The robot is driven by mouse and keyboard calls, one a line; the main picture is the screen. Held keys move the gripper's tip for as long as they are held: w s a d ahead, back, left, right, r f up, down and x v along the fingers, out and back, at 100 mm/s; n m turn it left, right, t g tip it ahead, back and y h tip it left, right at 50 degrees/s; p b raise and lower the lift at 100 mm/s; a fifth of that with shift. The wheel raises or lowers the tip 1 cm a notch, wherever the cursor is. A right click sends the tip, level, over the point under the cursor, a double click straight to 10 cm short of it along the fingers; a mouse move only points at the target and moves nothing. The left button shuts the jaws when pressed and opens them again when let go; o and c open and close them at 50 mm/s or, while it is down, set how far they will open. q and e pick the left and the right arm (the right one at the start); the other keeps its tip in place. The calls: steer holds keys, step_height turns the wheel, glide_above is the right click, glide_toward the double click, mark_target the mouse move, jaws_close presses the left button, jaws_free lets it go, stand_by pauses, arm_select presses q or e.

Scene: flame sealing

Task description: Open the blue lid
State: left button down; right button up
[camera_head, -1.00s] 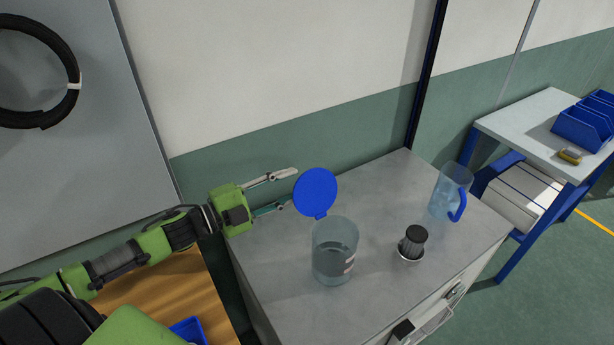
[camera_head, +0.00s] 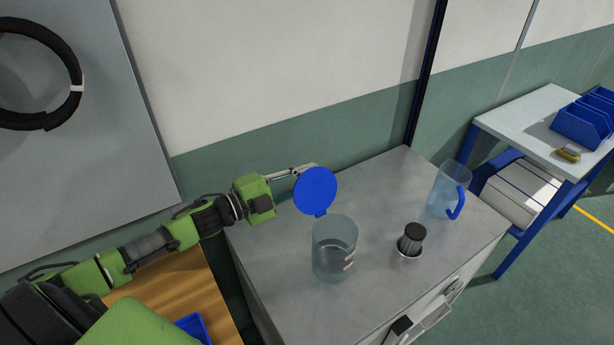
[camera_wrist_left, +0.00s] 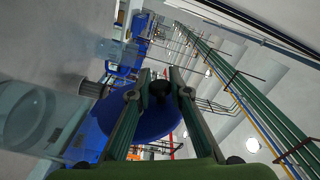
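The round blue lid (camera_head: 316,189) stands raised on edge at the rim of the clear jar (camera_head: 334,252) on the grey cabinet top. My left gripper (camera_head: 303,174) is at the lid's back left side. One light fingertip shows above the lid's top edge; the lid hides the other finger. In the left wrist view the two fingers (camera_wrist_left: 160,74) are apart, with the blue lid (camera_wrist_left: 150,118) showing between and beyond them. I cannot tell whether they touch it. The jar (camera_wrist_left: 38,112) shows at the left there. My right gripper is not in view.
A small black and grey ribbed piece (camera_head: 412,238) and a clear jug (camera_head: 448,188) with a blue handle stand right of the jar on the cabinet top (camera_head: 385,190). A wall stands close behind. A side table (camera_head: 540,125) with blue bins stands at the right.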

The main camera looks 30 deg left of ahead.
mark_target(314, 178)
arm_select(q)
steer(key=shift+s+d+r+m, duration=0.25)
steer(key=shift+d+r+m, duration=0.1)
steer(key=shift+m, duration=0.25)
steer(key=shift+s+d+r+m, duration=0.2)
steer(key=shift+d+m, duration=0.15)
steer(key=shift+m, duration=0.25)
steer(key=shift+s+d+r+m, duration=0.3)
steer(key=shift+d+m, duration=0.2)
steer(key=shift+m, duration=0.3)
steer(key=c, duration=1.9)
jaws_free()
steer(key=v, duration=1.2)
